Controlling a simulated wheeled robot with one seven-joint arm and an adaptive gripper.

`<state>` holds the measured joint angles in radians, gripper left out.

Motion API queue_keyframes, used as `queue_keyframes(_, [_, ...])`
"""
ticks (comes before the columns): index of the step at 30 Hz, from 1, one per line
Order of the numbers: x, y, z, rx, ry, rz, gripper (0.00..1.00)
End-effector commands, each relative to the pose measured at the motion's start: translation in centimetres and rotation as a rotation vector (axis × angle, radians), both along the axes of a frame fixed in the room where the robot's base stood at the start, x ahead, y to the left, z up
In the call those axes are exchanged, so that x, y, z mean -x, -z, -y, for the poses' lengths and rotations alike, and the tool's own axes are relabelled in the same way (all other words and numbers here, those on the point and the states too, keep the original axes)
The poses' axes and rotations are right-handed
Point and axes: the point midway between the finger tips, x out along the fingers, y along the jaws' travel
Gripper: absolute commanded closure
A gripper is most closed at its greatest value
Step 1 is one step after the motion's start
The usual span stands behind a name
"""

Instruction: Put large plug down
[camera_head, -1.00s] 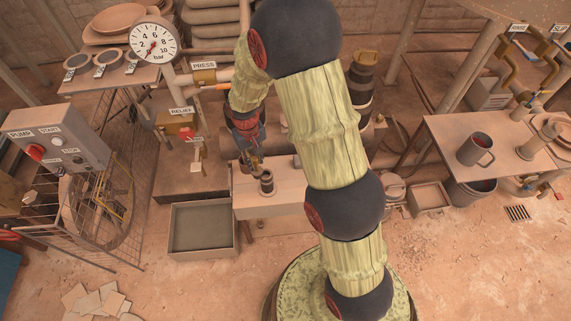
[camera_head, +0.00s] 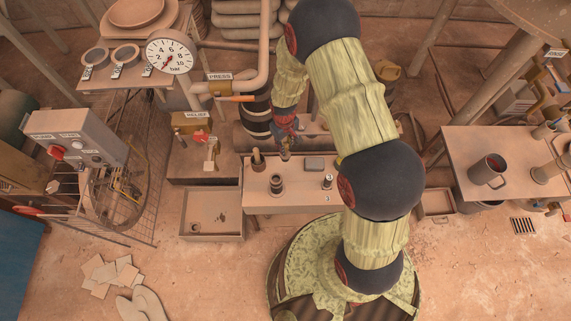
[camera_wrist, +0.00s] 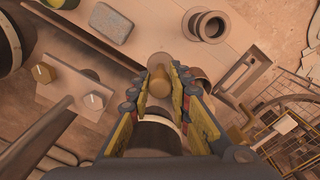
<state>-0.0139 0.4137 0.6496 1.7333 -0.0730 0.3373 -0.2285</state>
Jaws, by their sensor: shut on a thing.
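My gripper (camera_head: 286,147) is over the far part of the pale bench (camera_head: 250,203). In the wrist view my gripper (camera_wrist: 161,88) is shut on a tan, round-ended plug (camera_wrist: 160,68), which I take to be the large plug. It points away from the wrist. In the head view the plug (camera_head: 285,156) shows small below the fingers; I cannot tell whether it touches the bench. A dark-topped brown stub (camera_head: 257,160) stands just left of it. A dark flanged ring (camera_head: 277,185) stands nearer the front edge, and also shows in the wrist view (camera_wrist: 207,26).
A grey block (camera_head: 313,163) and a small metal fitting (camera_head: 327,182) occupy the bench's right part. An open tray (camera_head: 212,238) stands left of the bench. The relief valve stand (camera_head: 202,157) and a dark banded cylinder (camera_head: 256,115) are behind. The bench's front left is clear.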

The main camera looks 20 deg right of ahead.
Motion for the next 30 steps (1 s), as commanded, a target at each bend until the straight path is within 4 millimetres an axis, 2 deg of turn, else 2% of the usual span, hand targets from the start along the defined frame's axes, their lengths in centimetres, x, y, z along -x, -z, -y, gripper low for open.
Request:
queue_keyframes(9, [0.2, 5.1, 0.0, 0.000, -0.003, -0.004, 1.00])
queue_keyframes(17, [0.1, 7.6, 0.0, 0.000, -0.003, -0.002, 1.00])
queue_keyframes(21, [0.1, 9.7, 0.0, 0.000, -0.003, -0.002, 1.00])
queue_keyframes(24, [0.1, 10.2, 0.0, 0.000, -0.003, -0.002, 1.00])
queue_keyframes(30, [0.1, 10.0, 0.0, 0.000, -0.003, -0.001, 1.00])
